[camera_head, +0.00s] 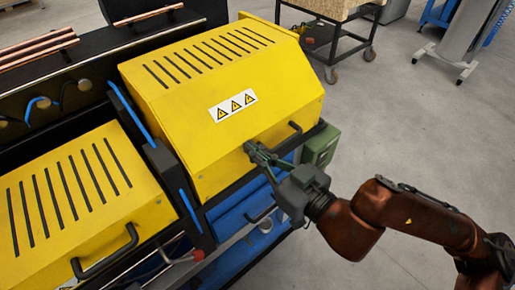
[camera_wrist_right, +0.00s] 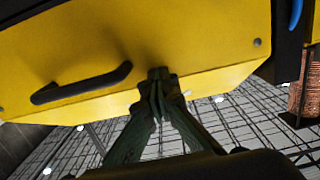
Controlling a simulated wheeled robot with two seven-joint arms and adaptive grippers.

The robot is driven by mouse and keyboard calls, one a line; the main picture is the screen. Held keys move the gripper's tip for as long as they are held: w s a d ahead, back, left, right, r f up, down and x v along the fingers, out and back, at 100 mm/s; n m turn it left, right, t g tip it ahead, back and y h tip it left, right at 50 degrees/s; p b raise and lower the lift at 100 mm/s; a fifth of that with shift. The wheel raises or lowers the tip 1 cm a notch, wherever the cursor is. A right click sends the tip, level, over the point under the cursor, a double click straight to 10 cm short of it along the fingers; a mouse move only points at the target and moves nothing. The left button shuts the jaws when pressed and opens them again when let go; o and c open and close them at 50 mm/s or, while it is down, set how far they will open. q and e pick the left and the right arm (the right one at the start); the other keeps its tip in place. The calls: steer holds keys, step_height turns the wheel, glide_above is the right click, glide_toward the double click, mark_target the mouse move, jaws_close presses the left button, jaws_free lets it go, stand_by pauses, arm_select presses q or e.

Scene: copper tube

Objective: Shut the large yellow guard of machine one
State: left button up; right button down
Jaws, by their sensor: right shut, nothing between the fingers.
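The large yellow guard (camera_head: 190,75) has black slots on top and a white warning label. In the head view it sits down over the machine body, though I cannot tell whether it is fully seated. Its black handle (camera_head: 287,135) is on the front face near the lower right. My right gripper (camera_head: 252,150) is shut and empty, its fingertips at the guard's lower front face, left of the handle. In the right wrist view the shut fingertips (camera_wrist_right: 157,78) are close against the yellow face, beside the handle (camera_wrist_right: 82,83). My left gripper is not in view.
A second, smaller yellow guard (camera_head: 75,195) with its own handle lies to the left. A green box (camera_head: 320,146) is on the machine's right side. Copper tubes (camera_head: 40,48) lie at the upper left.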

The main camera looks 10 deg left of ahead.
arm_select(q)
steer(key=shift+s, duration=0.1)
arm_select(e)
steer(key=shift+w+f, duration=0.25)
steer(key=shift+f, duration=0.6)
steer(key=r, duration=0.1)
steer(key=s+r+p, duration=0.1)
steer(key=d+r, duration=0.1)
steer(key=r, duration=0.1)
steer(key=shift+s+d, duration=0.1)
steer(key=shift+s, duration=0.15)
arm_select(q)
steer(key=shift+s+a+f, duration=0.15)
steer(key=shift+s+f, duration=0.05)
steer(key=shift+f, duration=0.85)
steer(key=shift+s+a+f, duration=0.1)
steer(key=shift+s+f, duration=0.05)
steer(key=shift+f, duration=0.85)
arm_select(e)
steer(key=s+d+f, duration=0.4)
steer(key=f, duration=0.4)
steer(key=shift+d, duration=0.2)
steer(key=shift+s, duration=0.1)
